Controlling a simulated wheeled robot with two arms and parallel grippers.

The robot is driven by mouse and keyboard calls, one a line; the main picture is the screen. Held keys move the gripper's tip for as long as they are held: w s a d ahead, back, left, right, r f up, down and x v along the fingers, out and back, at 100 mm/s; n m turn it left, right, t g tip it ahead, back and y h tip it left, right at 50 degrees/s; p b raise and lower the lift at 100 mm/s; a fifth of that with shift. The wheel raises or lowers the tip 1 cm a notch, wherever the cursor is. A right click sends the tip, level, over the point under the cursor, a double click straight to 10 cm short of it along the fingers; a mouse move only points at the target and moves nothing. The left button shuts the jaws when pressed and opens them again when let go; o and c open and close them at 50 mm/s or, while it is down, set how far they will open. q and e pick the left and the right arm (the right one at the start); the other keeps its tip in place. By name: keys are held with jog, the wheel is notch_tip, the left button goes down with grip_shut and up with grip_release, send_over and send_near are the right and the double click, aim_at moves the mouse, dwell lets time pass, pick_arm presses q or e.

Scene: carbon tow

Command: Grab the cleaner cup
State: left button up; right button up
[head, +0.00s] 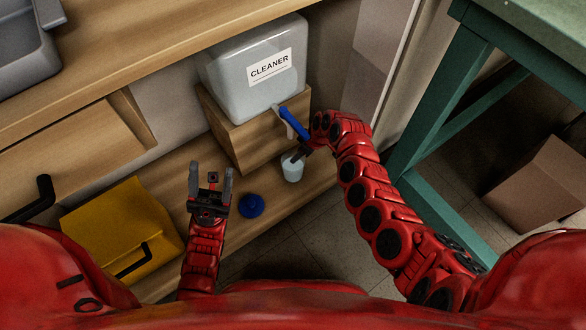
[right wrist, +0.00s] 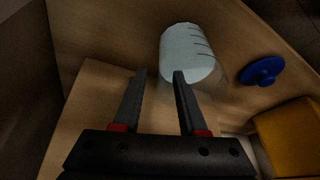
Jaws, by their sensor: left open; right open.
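The cleaner cup (head: 292,168) is a pale, whitish cup on the wooden shelf, below the blue tap of the cleaner container (head: 258,75). In the right wrist view the cup (right wrist: 188,52) shows dark marks on its side and lies just beyond the fingertips. My right gripper (head: 299,152) is at the cup's upper right in the head view; its fingers (right wrist: 160,76) are apart and nothing is seen between them. The right finger overlaps the cup in that view; I cannot tell if they touch. My left gripper (head: 210,175) is open and empty, left of the cup.
A blue lid (head: 251,206) lies on the shelf left of the cup. A yellow bin (head: 120,230) stands further left. The container rests on a wooden block (head: 232,128). A green table frame (head: 430,110) and a cardboard box (head: 535,185) are at the right.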

grip_shut()
dwell(1.2)
